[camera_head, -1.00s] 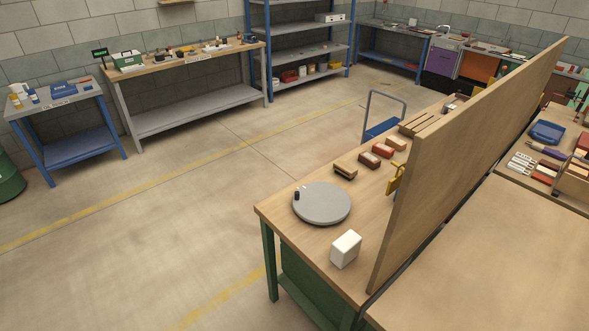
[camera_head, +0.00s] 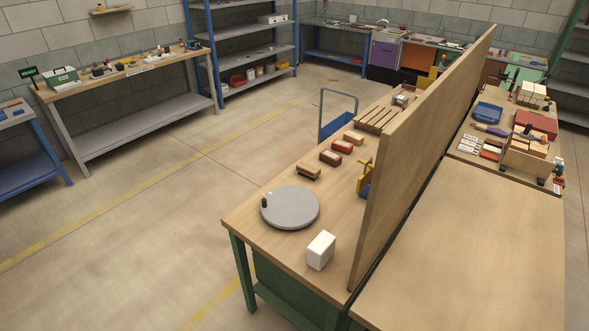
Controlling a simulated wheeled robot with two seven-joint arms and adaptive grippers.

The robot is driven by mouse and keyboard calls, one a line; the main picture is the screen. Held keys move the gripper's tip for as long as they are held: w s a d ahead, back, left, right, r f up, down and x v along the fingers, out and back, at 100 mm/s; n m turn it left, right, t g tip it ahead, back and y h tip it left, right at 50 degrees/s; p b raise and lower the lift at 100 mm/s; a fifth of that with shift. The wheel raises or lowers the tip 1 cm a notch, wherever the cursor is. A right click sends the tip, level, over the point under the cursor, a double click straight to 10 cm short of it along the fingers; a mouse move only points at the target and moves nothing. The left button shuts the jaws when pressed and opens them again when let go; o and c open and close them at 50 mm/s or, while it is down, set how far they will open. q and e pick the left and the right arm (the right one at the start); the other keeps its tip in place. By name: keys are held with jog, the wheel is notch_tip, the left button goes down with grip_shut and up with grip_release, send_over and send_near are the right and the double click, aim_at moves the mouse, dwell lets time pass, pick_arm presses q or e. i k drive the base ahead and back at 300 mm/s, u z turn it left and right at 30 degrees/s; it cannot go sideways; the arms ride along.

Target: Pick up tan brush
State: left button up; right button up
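Several small brush-like blocks lie in a row on the near wooden workbench (camera_head: 262,228), left of the upright wooden board. The nearest one has a tan top and a dark underside, and looks like the tan brush (camera_head: 308,171). Behind it are a reddish-brown block (camera_head: 330,158), a red block (camera_head: 341,146) and another tan block (camera_head: 354,137). They are too small to tell bristles clearly. Neither of my grippers is in view.
A grey round turntable (camera_head: 290,208) and a white block (camera_head: 321,250) stand on the bench's near end. The floor at left is clear.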

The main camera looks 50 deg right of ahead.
aim_at(312, 172)
jog(key=i, duration=4.05)
jog(key=z, duration=2.15)
jog(key=i, duration=1.35)
jog(key=z, duration=3)
jog(key=i, duration=1)
jog(key=z, duration=0.05)
